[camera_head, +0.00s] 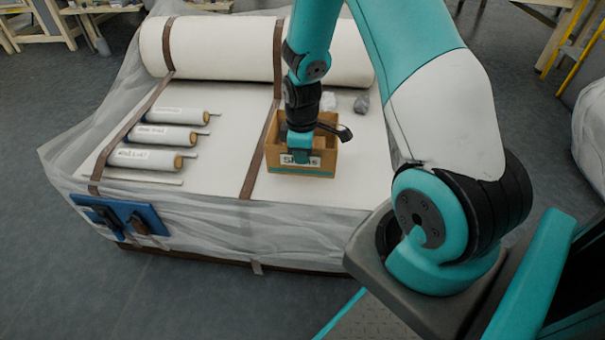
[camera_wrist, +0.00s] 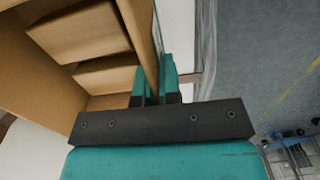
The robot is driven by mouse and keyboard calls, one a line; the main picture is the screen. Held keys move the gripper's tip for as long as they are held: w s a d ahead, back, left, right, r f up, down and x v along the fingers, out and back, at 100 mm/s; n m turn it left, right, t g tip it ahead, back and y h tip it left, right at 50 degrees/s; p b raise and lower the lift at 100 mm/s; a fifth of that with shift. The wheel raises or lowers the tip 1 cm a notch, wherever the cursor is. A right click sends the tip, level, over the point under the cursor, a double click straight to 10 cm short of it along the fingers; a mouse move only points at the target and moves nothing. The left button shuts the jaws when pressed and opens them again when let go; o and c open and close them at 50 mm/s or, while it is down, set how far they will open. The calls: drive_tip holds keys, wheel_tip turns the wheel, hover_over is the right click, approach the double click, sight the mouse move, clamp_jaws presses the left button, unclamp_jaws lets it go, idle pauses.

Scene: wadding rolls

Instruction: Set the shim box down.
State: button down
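The shim box (camera_head: 325,161) is an open tan box with a "SHIMS" label on its front, partly hidden by my gripper. It is at the front right of the white padded table top (camera_head: 222,150). I cannot tell whether its base touches the surface. My gripper (camera_head: 299,155) reaches down at the box's front wall. In the wrist view, the fingers (camera_wrist: 155,88) are on either side of the box wall (camera_wrist: 140,35), closed on it. Wooden shims (camera_wrist: 78,32) lie inside the box.
A large white roll (camera_head: 222,50) lies along the back of the table. Several small labelled rolls (camera_head: 165,135) lie on the left. Brown straps (camera_head: 262,150) cross the top. Small grey lumps (camera_head: 361,104) lie behind the box. A blue tool panel (camera_head: 120,215) hangs on the front.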

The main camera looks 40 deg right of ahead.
sight(302, 175)
drive_tip(key=shift+f+b, duration=0.7)
drive_tip(key=shift+f, duration=1.8)
drive_tip(key=shift+f, duration=0.1)
drive_tip(key=c, duration=1.3)
unclamp_jaws()
